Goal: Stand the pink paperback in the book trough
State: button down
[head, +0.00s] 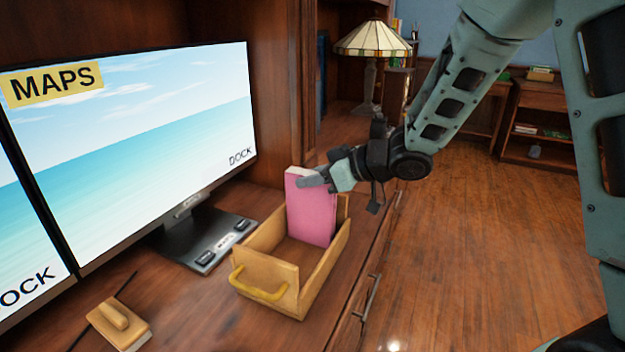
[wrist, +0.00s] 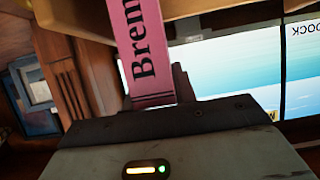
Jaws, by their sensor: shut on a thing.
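The pink paperback (head: 311,212) stands upright inside the wooden book trough (head: 266,273), toward its far end, in the head view. Its lower edge is within the trough walls; whether it touches the trough floor I cannot tell. My gripper (head: 318,180) is shut on the top of the paperback, coming from the right. In the wrist view the pink spine (wrist: 148,50) with black letters runs up from between the jaws, and a pale wooden part of the trough (wrist: 215,20) shows beyond it.
A monitor (head: 150,140) on a dark stand (head: 205,240) is left of the trough. A stained-glass lamp (head: 372,45) stands behind. The desk's right edge runs close beside the trough.

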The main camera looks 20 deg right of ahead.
jog(key=c, duration=1.1)
grip_release()
